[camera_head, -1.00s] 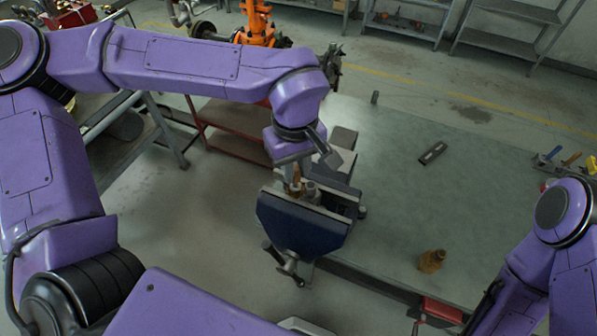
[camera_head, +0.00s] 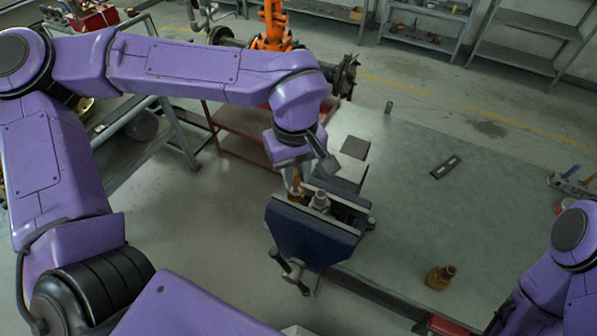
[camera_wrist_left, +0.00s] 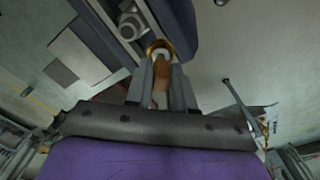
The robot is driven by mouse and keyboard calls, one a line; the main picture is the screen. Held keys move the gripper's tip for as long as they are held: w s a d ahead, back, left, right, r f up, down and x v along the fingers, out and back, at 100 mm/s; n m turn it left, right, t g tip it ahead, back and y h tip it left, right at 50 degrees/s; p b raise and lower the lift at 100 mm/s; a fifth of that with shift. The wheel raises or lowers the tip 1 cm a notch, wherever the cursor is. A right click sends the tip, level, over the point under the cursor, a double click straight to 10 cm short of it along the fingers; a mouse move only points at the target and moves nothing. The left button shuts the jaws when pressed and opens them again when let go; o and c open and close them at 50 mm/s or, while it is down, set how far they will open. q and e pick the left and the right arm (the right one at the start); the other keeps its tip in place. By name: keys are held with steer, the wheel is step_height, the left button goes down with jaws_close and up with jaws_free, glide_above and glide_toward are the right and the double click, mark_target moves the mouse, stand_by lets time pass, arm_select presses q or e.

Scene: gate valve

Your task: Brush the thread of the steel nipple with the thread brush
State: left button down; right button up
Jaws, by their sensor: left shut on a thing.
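The steel nipple (camera_head: 320,201) stands upright between the jaws of the blue vise (camera_head: 312,236). In the left wrist view the nipple (camera_wrist_left: 129,24) shows at the upper left, beside the brush. My left gripper (camera_head: 296,178) is just left of the nipple and is shut on the thread brush (camera_head: 296,190). The left wrist view shows the brush's brown handle (camera_wrist_left: 160,90) between the two fingers, with a brass-coloured ring (camera_wrist_left: 158,48) at its end. The brush looks apart from the nipple there; in the head view I cannot tell their exact gap. My right gripper is out of view.
A brass-coloured fitting (camera_head: 440,277) stands on the grey-green bench (camera_head: 400,215). A dark flat piece with a slot (camera_head: 446,167) lies farther back. Tools (camera_head: 572,183) lie at the right edge. The bench middle is clear.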

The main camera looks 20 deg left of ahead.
arm_select(q)
steer(key=shift+r, duration=2.65)
